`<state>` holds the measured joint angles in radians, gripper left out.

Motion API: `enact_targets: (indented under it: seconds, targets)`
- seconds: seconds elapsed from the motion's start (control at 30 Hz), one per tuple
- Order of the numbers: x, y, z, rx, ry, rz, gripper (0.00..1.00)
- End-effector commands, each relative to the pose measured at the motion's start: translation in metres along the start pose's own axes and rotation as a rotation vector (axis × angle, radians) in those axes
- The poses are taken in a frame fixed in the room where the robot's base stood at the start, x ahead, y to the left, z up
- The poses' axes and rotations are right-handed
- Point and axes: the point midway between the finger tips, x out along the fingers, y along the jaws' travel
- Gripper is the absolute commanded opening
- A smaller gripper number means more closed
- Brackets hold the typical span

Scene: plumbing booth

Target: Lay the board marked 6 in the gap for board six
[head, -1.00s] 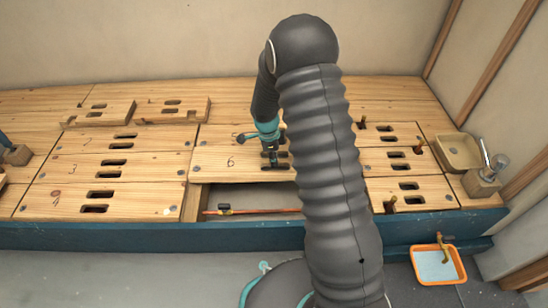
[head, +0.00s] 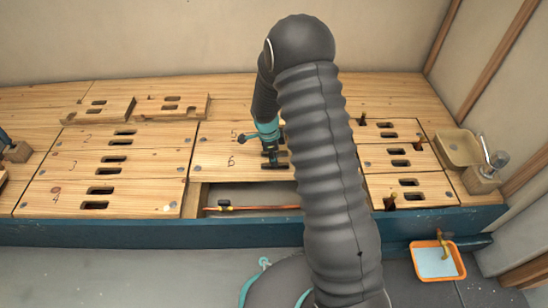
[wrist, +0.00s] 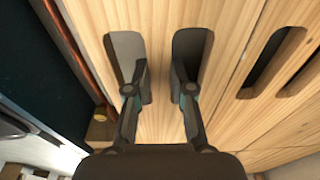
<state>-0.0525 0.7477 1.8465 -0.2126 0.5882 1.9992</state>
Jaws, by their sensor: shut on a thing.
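The board marked 6 (head: 215,164) is a pale wooden board in the middle column, with its number facing up. It lies in front of the board marked 5 (head: 215,134) and looks about level with it. My arm hides the board's right end.
An open gap (head: 270,195) with a copper pipe (head: 265,208) lies in front of board 6. Boards 3 (head: 60,165) and 4 (head: 60,197) lie left. Two loose boards (head: 172,106) rest behind. An orange tray (head: 425,270) stands at front right.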

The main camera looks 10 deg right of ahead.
Motion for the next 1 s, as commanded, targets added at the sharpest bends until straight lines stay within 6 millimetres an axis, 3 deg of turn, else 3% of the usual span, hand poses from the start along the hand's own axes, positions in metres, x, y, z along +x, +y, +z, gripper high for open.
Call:
enact_targets:
  seconds: [0.57, 0.6, 0.7, 1.0]
  targets:
    - [0.0025, -0.0006, 0.0005, 0.0, 0.0, -0.001, 0.0]
    - [0.0021, -0.0007, 0.0004, 0.0, 0.0, -0.001, 0.32]
    - [0.0023, -0.0006, 0.0004, 0.0, 0.0, -0.001, 0.52]
    - [0.0024, 0.0002, 0.0005, 0.0, 0.0, 0.001, 0.52]
